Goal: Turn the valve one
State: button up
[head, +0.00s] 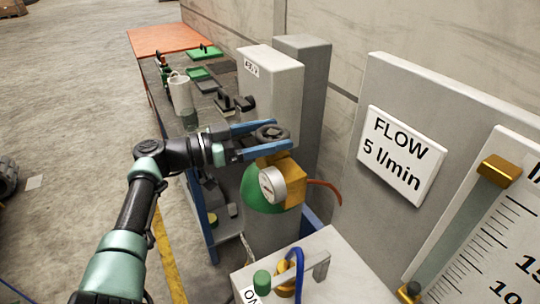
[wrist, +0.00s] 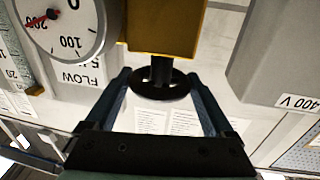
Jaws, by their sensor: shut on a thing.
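The valve is a round black handwheel (head: 271,133) on top of a gas cylinder with a green shoulder (head: 258,192). A brass-yellow block (head: 290,178) sits under the wheel. In the wrist view the handwheel (wrist: 160,90) and its short black stem show below the yellow block (wrist: 167,28). My gripper (head: 282,135) is shut on the handwheel, with one blue finger on each side of it. Both fingers also flank the wheel in the wrist view (wrist: 159,76). A round white gauge (head: 272,184) faces out beside the block; its red needle (wrist: 38,20) points near 200.
A grey cabinet (head: 272,85) stands close behind the wheel. A panel with a "FLOW 5 l/min" sign (head: 397,152) is at the right. A white box with a green button (head: 262,279) and blue hose is in front.

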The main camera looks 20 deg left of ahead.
jog(key=shift+f+m+g+h+b, duration=0.15)
jog(key=shift+m+g+h+b, duration=0.3)
jog(key=shift+b, duration=1.45)
jog(key=shift+r+g+b, duration=0.25)
jog(key=shift+g+b, duration=0.1)
jog(key=shift+b, duration=0.15)
jog(key=o, duration=1.1)
jog(key=shift+d, duration=0.1)
